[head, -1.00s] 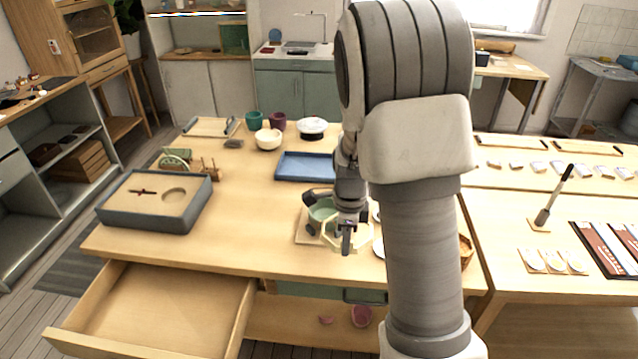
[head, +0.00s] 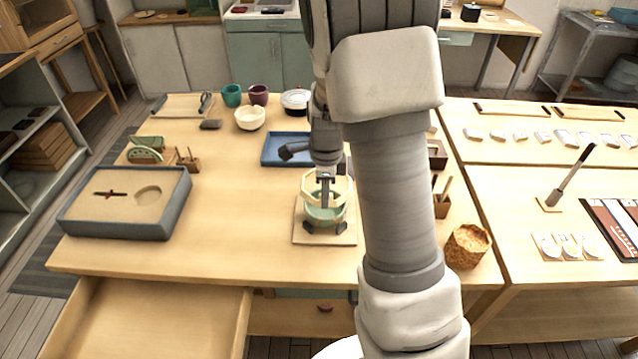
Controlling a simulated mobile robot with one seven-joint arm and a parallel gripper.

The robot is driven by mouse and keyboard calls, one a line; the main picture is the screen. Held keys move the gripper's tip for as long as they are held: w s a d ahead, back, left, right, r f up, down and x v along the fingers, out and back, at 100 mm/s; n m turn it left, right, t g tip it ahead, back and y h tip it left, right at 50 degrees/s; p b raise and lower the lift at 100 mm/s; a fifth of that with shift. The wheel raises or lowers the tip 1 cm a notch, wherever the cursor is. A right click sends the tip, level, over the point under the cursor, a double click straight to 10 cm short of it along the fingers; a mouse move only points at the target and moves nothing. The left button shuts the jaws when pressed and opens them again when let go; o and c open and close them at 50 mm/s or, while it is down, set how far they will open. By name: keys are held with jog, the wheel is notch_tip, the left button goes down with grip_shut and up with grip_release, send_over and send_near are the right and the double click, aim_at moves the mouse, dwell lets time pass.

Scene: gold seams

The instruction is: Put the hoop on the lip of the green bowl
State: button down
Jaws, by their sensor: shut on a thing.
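The green bowl (head: 322,214) stands on a square wooden board (head: 340,238) near the front middle of the table, with small dark supports around its base. The hoop (head: 343,188), a pale angular ring, is at the height of the bowl's rim or just above it, roughly over the bowl. I cannot tell if it touches the lip. My gripper (head: 325,192) points down at the hoop and is shut on it. My wrist hides part of the hoop's far side.
A blue tray (head: 285,149) lies behind the bowl. A grey-edged box (head: 125,205) is at the left, and a cork-coloured pot (head: 466,246) stands at the right. Several cups and bowls stand at the back. An open drawer (head: 150,320) juts out front left.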

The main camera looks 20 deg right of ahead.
jog(key=shift+w, duration=0.25)
notch_tip(320, 180, down, 5)
jog(key=b, duration=0.4)
jog(key=shift+r, duration=0.2)
jog(key=shift+f, duration=1.05)
dwell(2.3)
jog(key=shift+r, duration=0.1)
dwell(0.5)
jog(key=shift+r+p, duration=1.25)
jog(key=shift+r, duration=0.3)
jog(key=shift+f, duration=0.2)
jog(key=shift+f+b, duration=0.3)
jog(key=shift+f, duration=0.1)
